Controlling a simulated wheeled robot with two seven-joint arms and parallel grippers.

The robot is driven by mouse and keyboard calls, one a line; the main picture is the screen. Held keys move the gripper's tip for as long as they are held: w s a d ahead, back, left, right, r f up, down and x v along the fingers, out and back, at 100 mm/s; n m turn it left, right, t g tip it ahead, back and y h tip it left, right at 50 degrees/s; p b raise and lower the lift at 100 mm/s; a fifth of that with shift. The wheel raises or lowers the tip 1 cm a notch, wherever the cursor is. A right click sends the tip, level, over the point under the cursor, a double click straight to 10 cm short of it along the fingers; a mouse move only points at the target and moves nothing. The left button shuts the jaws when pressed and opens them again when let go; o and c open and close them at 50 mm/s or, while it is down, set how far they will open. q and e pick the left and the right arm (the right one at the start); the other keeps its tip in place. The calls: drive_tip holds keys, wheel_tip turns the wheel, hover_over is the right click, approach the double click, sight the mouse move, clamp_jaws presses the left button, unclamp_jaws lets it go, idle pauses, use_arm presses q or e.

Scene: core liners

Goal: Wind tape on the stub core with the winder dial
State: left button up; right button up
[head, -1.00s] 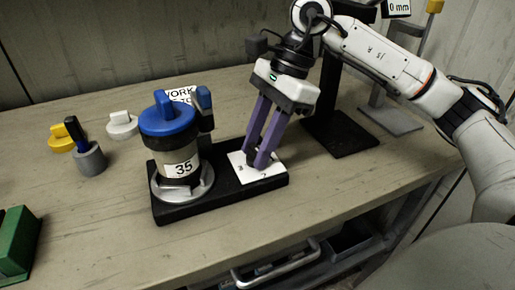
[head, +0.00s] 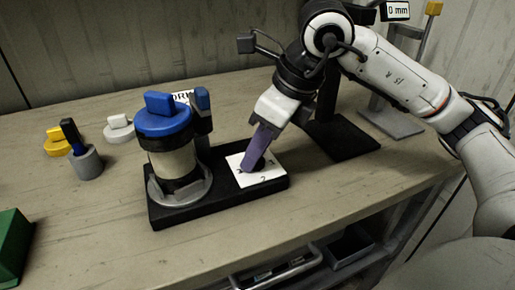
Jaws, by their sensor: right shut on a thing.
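The winder is a black base (head: 222,203) with a white dial plate (head: 262,178) on its right part. The dial's dark knob sits at the middle of the plate, mostly hidden by my fingers. My left gripper is not in view.
A grey cup (head: 87,163) with a dark blue-handled tool, a white cap (head: 119,128) and a yellow cap (head: 57,142) stand at the left. A green box (head: 14,245) is at the front left. A black stand and a gauge reading "0 mm" (head: 397,11) are at the back right.

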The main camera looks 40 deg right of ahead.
drive_tip(key=m+h, duration=0.1)
drive_tip(key=m, duration=0.3)
drive_tip(key=shift+a+r+m+t+h, duration=0.1)
drive_tip(key=shift+m+t+h, duration=0.2)
drive_tip(key=shift+h, duration=0.1)
drive_tip(key=shift+m+h, duration=0.6)
drive_tip(key=shift+m, duration=1.3)
drive_tip(key=o, duration=1)
drive_tip(key=shift+o, duration=0.2)
drive_tip(key=p+v, duration=0.4)
drive_tip(key=v, duration=0.6)
drive_tip(key=shift+a, duration=0.15)
